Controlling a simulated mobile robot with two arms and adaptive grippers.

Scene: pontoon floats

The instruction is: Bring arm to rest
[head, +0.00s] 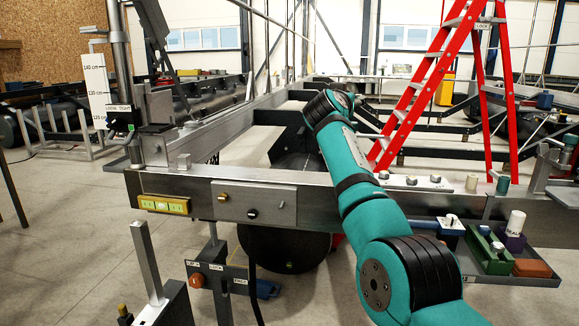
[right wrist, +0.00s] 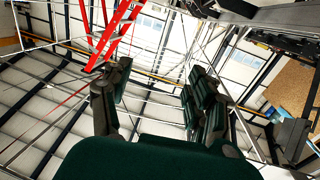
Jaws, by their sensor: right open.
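My right arm (head: 362,190) comes in from the bottom right of the head view and reaches over the steel frame. Its far end is in front of the frame's middle, and its gripper cannot be made out there. In the right wrist view my right gripper (right wrist: 158,98) shows two dark fingers spread wide apart. Nothing is between them, and they touch nothing that I can see. My left arm and left gripper are not in the head view.
A steel frame beam (head: 320,200) crosses in front of me. A tool tray (head: 535,281) with a green block (head: 487,250) hangs at right. A red ladder (head: 427,85) stands behind the arm. A height scale (head: 97,90) is at left. Bare floor (head: 60,240) shows at lower left.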

